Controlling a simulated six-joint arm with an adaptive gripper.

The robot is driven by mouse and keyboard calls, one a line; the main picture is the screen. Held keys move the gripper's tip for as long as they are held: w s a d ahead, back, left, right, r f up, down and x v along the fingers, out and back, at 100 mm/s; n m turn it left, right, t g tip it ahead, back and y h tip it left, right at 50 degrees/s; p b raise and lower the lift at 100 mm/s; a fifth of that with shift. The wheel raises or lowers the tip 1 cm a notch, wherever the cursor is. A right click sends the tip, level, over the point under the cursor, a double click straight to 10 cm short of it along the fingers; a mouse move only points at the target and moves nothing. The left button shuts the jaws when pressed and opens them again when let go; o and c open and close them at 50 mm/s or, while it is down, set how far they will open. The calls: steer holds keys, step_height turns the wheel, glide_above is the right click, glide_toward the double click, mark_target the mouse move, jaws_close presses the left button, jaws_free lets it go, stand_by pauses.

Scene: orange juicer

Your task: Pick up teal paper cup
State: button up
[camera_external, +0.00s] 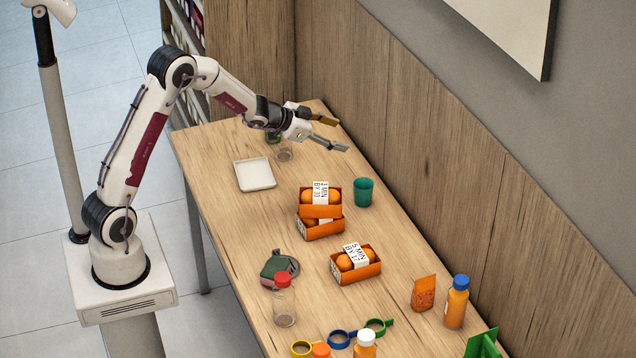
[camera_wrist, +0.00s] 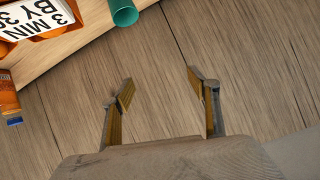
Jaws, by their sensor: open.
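The teal paper cup (camera_external: 363,192) stands upright on the table near its wall side, right of the stacked orange boxes. It also shows at the top of the wrist view (camera_wrist: 123,11), cut off by the frame edge. My gripper (camera_external: 335,134) is open and empty, above the far part of the table and beyond the cup. In the wrist view my gripper (camera_wrist: 158,88) has its two fingers spread wide with only wood panelling behind them. The gripper is apart from the cup.
Two stacked orange boxes (camera_external: 320,212) stand just left of the cup, and another box (camera_external: 355,264) is nearer. A white square tray (camera_external: 255,174) lies to the left. A clear glass (camera_external: 284,154) stands below my wrist. The wooden wall panel (camera_external: 440,150) borders the table's right side.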

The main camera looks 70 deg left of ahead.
step_height(320, 180, down, 8)
steer(key=w+h, duration=0.2)
steer(key=m+h, duration=0.1)
steer(key=h, duration=0.1)
glide_toward(363, 188)
step_height(363, 188, up, 2)
steer(key=w+d, duration=0.1)
steer(key=d, duration=0.1)
steer(key=shift+d+f+t+h, duration=0.2)
steer(key=shift+f+t+h, duration=0.25)
steer(key=shift+f, duration=0.3)
steer(key=shift+x, duration=1.25)
steer(key=shift+f, duration=0.1)
steer(key=shift+x, duration=2.6)
steer(key=shift+f, duration=0.1)
steer(key=c, duration=0.8)
